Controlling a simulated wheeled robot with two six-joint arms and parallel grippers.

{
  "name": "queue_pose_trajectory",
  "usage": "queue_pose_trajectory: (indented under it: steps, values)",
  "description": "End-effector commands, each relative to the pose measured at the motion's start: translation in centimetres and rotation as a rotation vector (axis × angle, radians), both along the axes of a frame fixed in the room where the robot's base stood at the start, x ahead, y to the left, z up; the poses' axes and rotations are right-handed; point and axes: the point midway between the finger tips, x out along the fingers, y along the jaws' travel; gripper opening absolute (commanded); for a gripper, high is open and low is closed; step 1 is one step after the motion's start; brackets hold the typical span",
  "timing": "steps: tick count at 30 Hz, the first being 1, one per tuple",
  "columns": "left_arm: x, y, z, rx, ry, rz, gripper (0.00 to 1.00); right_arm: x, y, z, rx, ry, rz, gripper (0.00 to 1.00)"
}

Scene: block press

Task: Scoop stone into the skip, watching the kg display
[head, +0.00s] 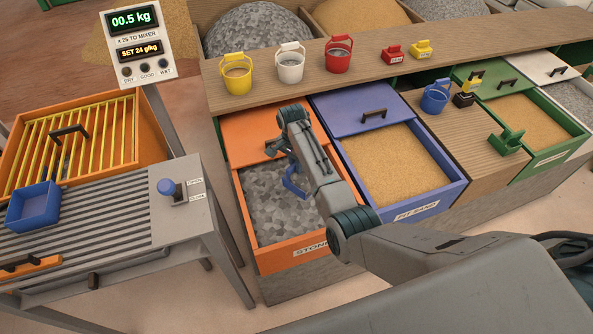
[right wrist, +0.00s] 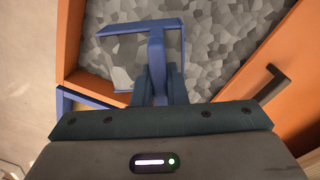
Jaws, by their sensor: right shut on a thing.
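My right gripper (right wrist: 160,88) is shut on a blue scoop (right wrist: 157,40), over the grey stone (right wrist: 215,35) in the orange bin labelled STONE (head: 308,247). The scoop also shows in the head view (head: 292,183), partly behind my arm. I cannot tell whether it touches the stone or holds any. A blue open tray (head: 33,207), which may be the skip, sits on the grey ribbed table at left. My left gripper is not in view.
An orange box with yellow bars (head: 70,140) stands behind the tray. A blue-knobbed lever (head: 170,189) marked OPEN and CLOSE is on the table's right. The pit sand bin (head: 395,165) is right of the stone. Several buckets, including a yellow one (head: 237,75), line the shelf.

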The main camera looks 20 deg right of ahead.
Motion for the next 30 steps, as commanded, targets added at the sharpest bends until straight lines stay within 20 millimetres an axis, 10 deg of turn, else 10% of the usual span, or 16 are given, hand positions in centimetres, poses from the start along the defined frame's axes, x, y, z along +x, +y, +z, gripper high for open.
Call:
queue_pose_trajectory:
  steps: [15, 30]
  values:
    - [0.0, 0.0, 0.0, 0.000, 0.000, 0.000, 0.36, 0.9, 0.5, 5.4, 0.000, -0.004, 0.000, 0.00]
    - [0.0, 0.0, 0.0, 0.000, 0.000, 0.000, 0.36, 0.9, 0.5, 5.9, 0.000, -0.002, 0.000, 0.00]
